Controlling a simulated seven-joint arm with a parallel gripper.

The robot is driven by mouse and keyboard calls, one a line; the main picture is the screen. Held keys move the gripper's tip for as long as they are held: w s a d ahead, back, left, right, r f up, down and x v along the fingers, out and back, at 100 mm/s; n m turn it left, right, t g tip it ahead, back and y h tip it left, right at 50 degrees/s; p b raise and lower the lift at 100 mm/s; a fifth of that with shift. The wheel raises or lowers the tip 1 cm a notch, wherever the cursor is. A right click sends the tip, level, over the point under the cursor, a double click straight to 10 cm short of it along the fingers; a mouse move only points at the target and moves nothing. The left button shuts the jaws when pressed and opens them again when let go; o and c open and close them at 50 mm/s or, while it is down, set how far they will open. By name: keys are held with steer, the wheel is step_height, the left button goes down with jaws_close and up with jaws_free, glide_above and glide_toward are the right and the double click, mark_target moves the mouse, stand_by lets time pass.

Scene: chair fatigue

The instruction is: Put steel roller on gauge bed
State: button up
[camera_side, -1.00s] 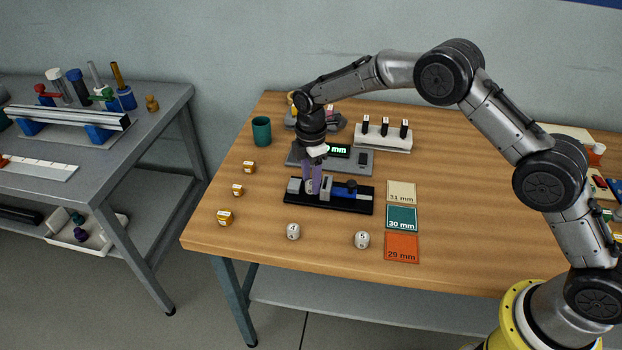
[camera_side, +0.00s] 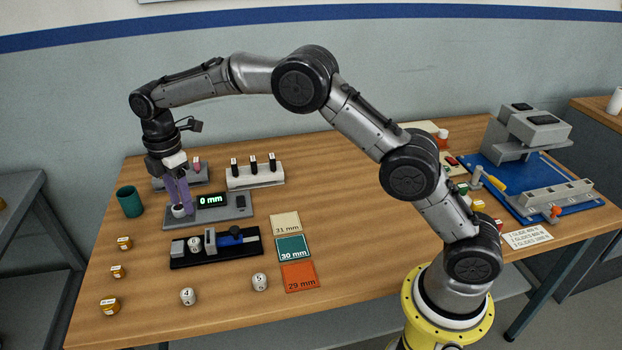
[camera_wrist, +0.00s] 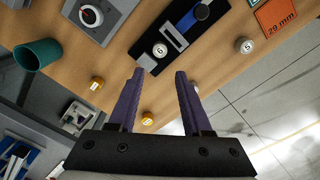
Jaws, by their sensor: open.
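A pale steel roller marked 6 (camera_side: 195,244) stands upright in the black gauge bed (camera_side: 217,259), between its grey blocks. In the wrist view this roller (camera_wrist: 160,50) shows its numbered top on the bed (camera_wrist: 148,62). Two similar rollers, marked 4 (camera_side: 188,297) and 5 (camera_side: 260,282), stand on the table in front. Roller 5 (camera_wrist: 247,46) also shows in the wrist view. My gripper (camera_side: 179,206) is open and empty. Its purple fingers (camera_wrist: 156,74) hold nothing. In the side view they overlap the left end of the grey display unit.
The grey display unit (camera_side: 232,207) reads 0 mm and has a round seat (camera_wrist: 90,15). A teal cup (camera_side: 130,202) stands left. Coloured 31, 30 and 29 mm cards (camera_side: 292,248) lie right of the bed.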

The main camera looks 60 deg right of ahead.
steer(key=s+d+r+m+t, duration=0.2)
steer(key=s+d+r+m, duration=0.2)
steer(key=s+r, duration=0.45)
steer(key=s+d+r+m+t, duration=0.1)
steer(key=s+d+r+m, duration=0.35)
steer(key=s+r, duration=0.4)
steer(key=s+d+f+m+t, duration=0.1)
steer(key=s+m, duration=0.3)
steer(key=s, duration=0.6)
steer(key=s+d+f+m+t, duration=0.1)
steer(key=s+d+f+m, duration=0.2)
steer(key=s, duration=0.8)
steer(key=shift+s+f+m+t, duration=0.3)
steer(key=shift+f+m, duration=0.35)
